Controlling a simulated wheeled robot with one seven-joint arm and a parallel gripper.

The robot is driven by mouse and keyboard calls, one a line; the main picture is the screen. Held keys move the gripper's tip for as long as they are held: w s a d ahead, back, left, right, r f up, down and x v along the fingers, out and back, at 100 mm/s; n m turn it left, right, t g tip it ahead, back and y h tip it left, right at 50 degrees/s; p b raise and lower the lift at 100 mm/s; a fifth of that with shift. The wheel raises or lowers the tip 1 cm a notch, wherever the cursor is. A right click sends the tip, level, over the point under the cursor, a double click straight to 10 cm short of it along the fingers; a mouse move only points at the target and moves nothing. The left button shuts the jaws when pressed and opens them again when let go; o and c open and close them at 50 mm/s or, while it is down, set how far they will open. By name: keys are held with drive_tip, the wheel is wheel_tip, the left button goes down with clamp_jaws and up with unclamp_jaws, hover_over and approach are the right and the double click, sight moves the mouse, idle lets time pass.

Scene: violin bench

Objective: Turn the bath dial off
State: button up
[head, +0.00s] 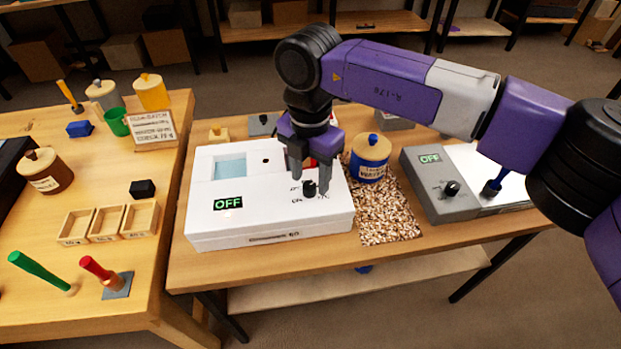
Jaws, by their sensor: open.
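The bath is a white box (270,235) on the right-hand table, with a pale blue water opening (230,167) in its top. Its green display (228,203) reads OFF. The black bath dial (309,188) sits at the right of its top, with small markings beside it that are partly hidden. My gripper (310,191) is open and points down, with one finger on each side of the dial. I cannot tell whether the fingers touch it.
A grey device (427,193) with its own black dial and OFF display stands to the right. A blue jar with a wooden lid (370,158) and a speckled mat (390,215) lie between. The left table holds jars, a sign (153,130), wooden trays (108,222) and handled tools.

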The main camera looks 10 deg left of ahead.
drive_tip(key=shift+f, duration=0.85)
clamp_jaws()
